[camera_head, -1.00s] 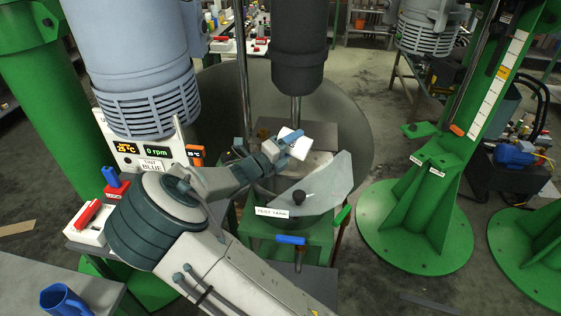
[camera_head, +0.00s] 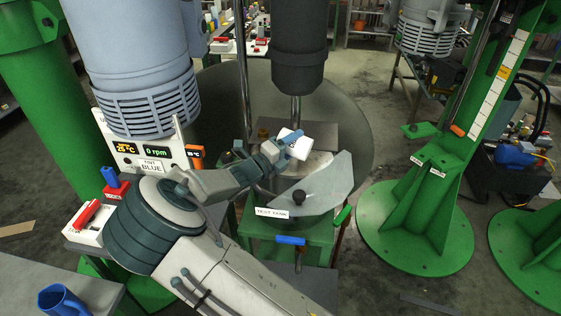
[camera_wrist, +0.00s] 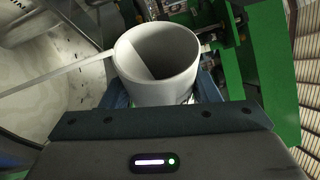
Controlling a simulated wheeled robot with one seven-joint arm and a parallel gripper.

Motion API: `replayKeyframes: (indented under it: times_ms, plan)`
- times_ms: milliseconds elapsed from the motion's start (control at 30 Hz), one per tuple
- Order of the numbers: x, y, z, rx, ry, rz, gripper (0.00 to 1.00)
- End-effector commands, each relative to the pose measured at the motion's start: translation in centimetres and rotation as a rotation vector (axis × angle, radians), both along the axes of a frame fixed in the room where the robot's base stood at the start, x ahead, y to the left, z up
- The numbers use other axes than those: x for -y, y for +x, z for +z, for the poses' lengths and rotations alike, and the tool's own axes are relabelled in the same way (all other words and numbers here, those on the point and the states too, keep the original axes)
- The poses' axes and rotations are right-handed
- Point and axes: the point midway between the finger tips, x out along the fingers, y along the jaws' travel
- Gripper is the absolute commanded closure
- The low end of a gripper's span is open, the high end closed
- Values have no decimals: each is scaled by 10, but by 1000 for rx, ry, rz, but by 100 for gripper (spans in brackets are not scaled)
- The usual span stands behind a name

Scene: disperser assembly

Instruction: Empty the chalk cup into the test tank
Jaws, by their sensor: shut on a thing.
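My gripper (camera_head: 281,148) is shut on the white chalk cup (camera_head: 301,141) and holds it tilted above the far side of the test tank. In the wrist view the cup (camera_wrist: 170,91) sits between my two fingers, its round mouth facing the camera. A pale slanted patch shows inside the cup; I cannot tell whether it is chalk. The test tank (camera_head: 271,212) bears a name label at its front. A grey lid plate (camera_head: 322,188) with a black knob covers part of its top. The tank's opening is partly hidden by my arm and the cup.
A dark mixer column (camera_head: 298,45) and its shaft hang just behind the cup. A blue-handled valve (camera_head: 290,240) is on the tank's front. A display (camera_head: 150,153) reads 0 rpm. A blue mug (camera_head: 62,300) stands at lower left. A green post (camera_head: 415,200) stands at right.

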Motion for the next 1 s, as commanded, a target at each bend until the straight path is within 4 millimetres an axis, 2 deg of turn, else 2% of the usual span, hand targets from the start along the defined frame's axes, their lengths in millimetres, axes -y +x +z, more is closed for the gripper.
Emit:
replayKeyframes:
  times_ms: [1000]
  plan:
    - [-1,0,2,-23,-49,0,71]
